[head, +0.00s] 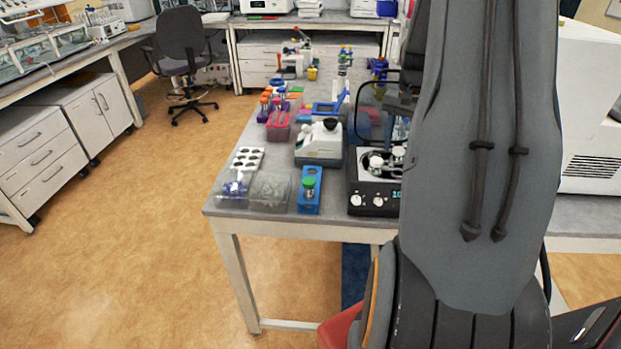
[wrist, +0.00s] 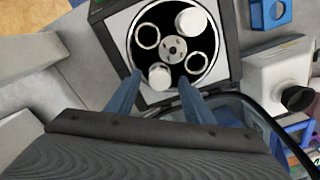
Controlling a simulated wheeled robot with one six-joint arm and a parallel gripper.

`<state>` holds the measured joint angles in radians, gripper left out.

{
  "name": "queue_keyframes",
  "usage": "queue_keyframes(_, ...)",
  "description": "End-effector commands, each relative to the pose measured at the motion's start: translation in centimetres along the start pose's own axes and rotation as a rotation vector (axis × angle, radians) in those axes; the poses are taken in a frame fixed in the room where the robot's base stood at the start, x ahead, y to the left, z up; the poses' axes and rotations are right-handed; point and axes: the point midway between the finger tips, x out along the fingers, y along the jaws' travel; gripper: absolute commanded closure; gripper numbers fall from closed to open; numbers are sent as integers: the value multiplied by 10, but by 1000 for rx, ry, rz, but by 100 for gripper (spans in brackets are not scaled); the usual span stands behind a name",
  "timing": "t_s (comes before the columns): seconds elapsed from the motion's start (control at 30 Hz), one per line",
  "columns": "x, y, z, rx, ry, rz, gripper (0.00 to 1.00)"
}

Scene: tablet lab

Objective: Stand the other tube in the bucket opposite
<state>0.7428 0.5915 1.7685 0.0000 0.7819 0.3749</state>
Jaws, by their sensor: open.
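The centrifuge (head: 367,201) stands open at the front of the bench, partly hidden by my arm. In the wrist view its black rotor has two white-capped tubes on opposite sides of the hub (wrist: 173,50): an upper-right one (wrist: 191,20) and a lower-left one (wrist: 159,76). The upper-left bucket (wrist: 147,36) and the lower-right bucket (wrist: 195,66) look empty. My gripper (wrist: 160,80) is open, its fingertips either side of the lower-left cap; contact cannot be told. A green-capped tube (head: 309,184) stands in a blue rack (head: 309,204).
A white device with a black knob (head: 319,149) stands left of the centrifuge. The centrifuge's raised clear lid (wrist: 245,108) is close to my right finger. Coloured racks fill the bench behind.

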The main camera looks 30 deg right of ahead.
Motion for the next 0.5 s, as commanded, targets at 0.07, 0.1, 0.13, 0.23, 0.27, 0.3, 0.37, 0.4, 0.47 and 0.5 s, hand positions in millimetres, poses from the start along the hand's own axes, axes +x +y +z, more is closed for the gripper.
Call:
queue_keyframes(0.07,-4,0,-1,0,2,-1,53)
queue_keyframes(0.1,-8,0,-1,0,3,-1,53)
queue_keyframes(0.13,-11,-1,-1,0,3,-1,53)
queue_keyframes(0.23,-26,-1,-2,0,5,-2,53)
queue_keyframes(0.27,-31,-1,-2,0,5,-2,53)
queue_keyframes(0.3,-38,-1,-2,0,5,-2,53)
queue_keyframes(0.37,-47,-1,-1,0,4,-1,53)
queue_keyframes(0.4,-54,0,-1,0,4,-2,53)
queue_keyframes(0.47,-62,0,-2,0,4,-1,53)
queue_keyframes(0.5,-66,0,-1,0,3,-1,53)
